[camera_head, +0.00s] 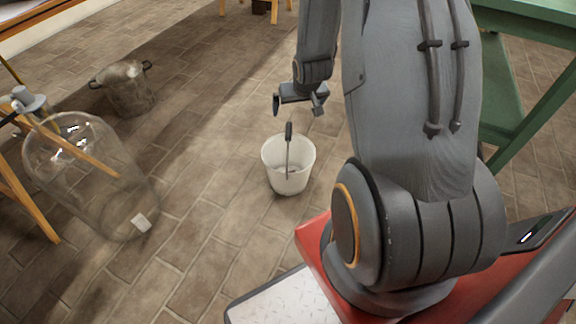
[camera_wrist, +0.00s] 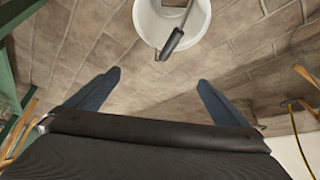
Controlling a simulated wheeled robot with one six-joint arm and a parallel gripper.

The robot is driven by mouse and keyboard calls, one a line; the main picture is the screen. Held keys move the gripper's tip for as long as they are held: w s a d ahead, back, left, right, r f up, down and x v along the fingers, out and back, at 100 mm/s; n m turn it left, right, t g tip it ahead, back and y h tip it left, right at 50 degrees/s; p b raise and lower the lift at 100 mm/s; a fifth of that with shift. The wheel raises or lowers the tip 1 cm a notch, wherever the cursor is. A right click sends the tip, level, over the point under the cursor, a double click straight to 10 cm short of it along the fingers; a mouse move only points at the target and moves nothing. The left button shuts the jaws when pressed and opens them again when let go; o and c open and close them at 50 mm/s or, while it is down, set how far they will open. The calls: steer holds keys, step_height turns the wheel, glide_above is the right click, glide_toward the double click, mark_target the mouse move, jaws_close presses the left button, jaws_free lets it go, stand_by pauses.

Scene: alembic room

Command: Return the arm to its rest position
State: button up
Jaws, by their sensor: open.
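My gripper (camera_head: 300,102) is open and empty, held in the air above and behind a white bucket in the head view. In the wrist view my gripper (camera_wrist: 157,88) shows two blue-grey fingers spread apart with nothing between them. My arm is bent, its large grey links filling the right of the head view. The white bucket (camera_head: 289,178) stands upright on the floor with a dark-handled tool (camera_head: 289,135) in it. In the wrist view the bucket (camera_wrist: 150,28) is at the top, and the tool's handle (camera_wrist: 173,42) points towards the fingers, apart from them.
A metal pot with handles (camera_head: 125,90) is farther back. A green table (camera_head: 530,10) is at the right. The tiled floor around the bucket is mostly clear.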

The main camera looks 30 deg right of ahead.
steer(key=v, duration=0.2)
steer(key=shift+s+r+p, duration=0.15)
steer(key=shift+r+p, duration=0.15)
steer(key=shift+r, duration=0.05)
